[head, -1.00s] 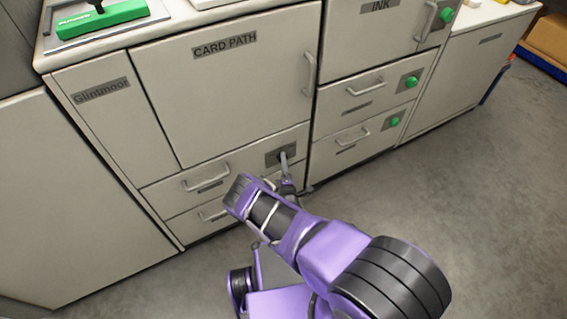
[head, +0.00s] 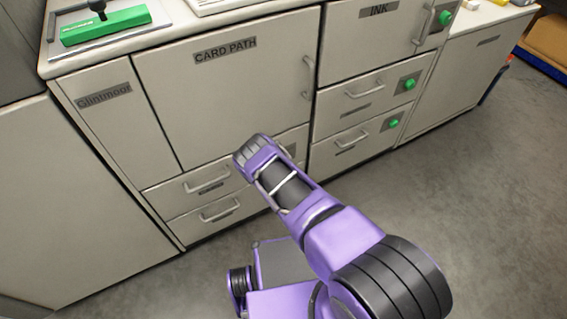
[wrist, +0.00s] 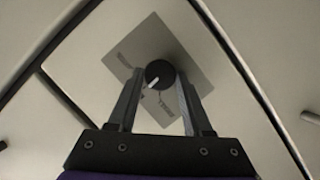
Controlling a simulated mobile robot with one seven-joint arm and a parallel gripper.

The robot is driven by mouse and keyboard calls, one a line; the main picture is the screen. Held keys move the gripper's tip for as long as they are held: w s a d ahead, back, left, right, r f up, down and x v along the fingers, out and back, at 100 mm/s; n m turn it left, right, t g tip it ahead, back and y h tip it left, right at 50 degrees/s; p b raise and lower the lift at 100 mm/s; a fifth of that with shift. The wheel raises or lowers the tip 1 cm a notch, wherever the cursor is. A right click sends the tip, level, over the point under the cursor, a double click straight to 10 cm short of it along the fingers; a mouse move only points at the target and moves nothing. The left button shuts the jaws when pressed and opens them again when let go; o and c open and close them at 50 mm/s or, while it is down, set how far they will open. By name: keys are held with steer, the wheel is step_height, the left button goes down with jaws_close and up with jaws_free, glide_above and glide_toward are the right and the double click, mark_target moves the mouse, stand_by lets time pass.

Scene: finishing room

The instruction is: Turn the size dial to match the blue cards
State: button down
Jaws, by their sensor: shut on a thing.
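The size dial (wrist: 160,70) is a round dark knob with a white pointer, on a grey plate (wrist: 188,58) with small markings too blurred to read. The pointer aims toward the lower left of the wrist view. My gripper (wrist: 158,78) has its two fingers on either side of the dial and is shut on it. In the head view my purple arm hides the gripper and dial; only an edge of the dial's plate (head: 291,150) shows beside the arm. I see no blue cards in either view.
The CARD PATH door (head: 225,95) is above my arm. Handled drawers (head: 206,184) lie to its left. Green knobs (head: 409,84) sit on the drawers at right. A green block (head: 104,26) lies on the counter. Open floor (head: 440,190) is at the right.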

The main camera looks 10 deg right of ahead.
steer(key=m+y, duration=0.1)
steer(key=m, duration=0.1)
steer(key=m+g+y+b, duration=0.1)
steer(key=m+y, duration=0.1)
steer(key=m, duration=0.1)
steer(key=d+m+g+y, duration=0.1)
steer(key=m, duration=0.1)
steer(key=shift+w+r+m+b, duration=0.2)
steer(key=shift+m+b, duration=0.1)
steer(key=shift+b, duration=0.1)
stand_by(0.5)
steer(key=shift+c, duration=1.6)
jaws_free()
steer(key=shift+f, duration=0.1)
steer(key=shift+a, duration=0.1)
steer(key=shift+s, duration=0.1)
